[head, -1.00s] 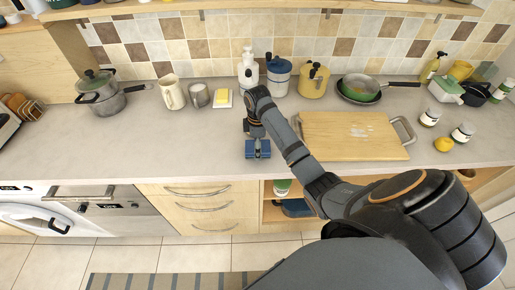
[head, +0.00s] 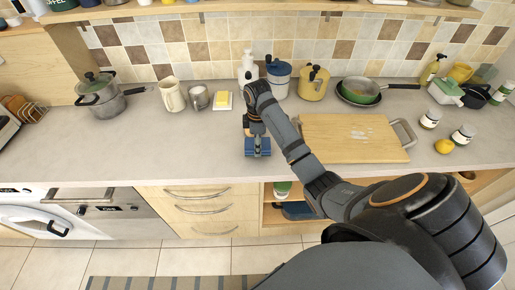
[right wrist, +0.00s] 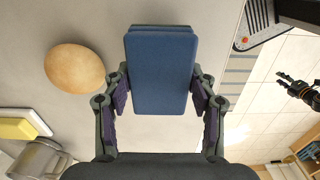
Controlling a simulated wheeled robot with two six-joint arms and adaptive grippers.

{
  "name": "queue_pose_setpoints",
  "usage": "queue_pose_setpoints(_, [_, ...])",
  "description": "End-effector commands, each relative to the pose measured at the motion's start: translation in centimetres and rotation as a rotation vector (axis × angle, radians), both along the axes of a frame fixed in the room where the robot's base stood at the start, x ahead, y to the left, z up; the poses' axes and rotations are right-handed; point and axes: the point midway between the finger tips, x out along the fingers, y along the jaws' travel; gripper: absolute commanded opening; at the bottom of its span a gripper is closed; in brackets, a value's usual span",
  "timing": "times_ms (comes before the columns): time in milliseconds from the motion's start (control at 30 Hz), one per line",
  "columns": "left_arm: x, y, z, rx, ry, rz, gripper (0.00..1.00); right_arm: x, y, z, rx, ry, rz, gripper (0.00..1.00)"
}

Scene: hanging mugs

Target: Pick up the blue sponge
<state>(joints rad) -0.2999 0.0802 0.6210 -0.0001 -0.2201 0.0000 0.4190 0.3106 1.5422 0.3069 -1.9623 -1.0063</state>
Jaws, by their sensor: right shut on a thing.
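The blue sponge (head: 258,153) shows in the head view over the front part of the counter, below my right gripper (head: 257,138). In the right wrist view the sponge (right wrist: 163,75) lies between the two fingers of my right gripper (right wrist: 161,98), which are shut on its sides. I cannot tell for sure how far it is above the counter. My left gripper is outside the head view; a dark gripper (right wrist: 298,90), apparently my left one, shows at the right edge of the right wrist view, too small to read.
A wooden cutting board (head: 352,138) lies right of my right gripper. A butter dish (head: 222,100), a glass mug (head: 198,97) and a cream mug (head: 172,95) stand behind to the left. A tan oval thing (right wrist: 74,68) lies near the sponge.

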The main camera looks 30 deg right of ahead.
Motion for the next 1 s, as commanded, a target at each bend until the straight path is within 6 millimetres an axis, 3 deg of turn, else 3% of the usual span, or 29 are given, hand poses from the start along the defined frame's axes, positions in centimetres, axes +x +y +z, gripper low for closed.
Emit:
queue_pose_setpoints(133, [-0.1,0.0,2.8,0.0,0.001,0.0,0.4,-2.1,0.3,3.9,-0.003,0.001,0.001,0.36])
queue_pose_setpoints(300, [0.0,0.0,8.0,0.0,0.0,0.0,0.4,-5.1,0.8,8.0,-0.002,0.002,0.002,0.36])
queue_pose_setpoints(400, [0.0,0.0,9.0,0.0,0.0,0.0,0.4,-8.1,1.3,8.6,-0.004,0.004,0.003,0.36])
queue_pose_setpoints(500, [0.0,0.0,9.5,0.0,0.0,0.0,0.4,-10.5,1.7,9.2,-0.005,0.002,0.003,0.36])
queue_pose_setpoints(700, [0.0,0.0,9.4,0.0,0.0,0.0,0.4,-13.2,2.3,10.1,-0.002,0.0,0.001,0.36])
queue_pose_setpoints(1000, [0.0,0.0,9.4,0.0,0.0,0.0,0.4,-13.9,2.5,10.4,0.001,0.001,0.0,0.36])
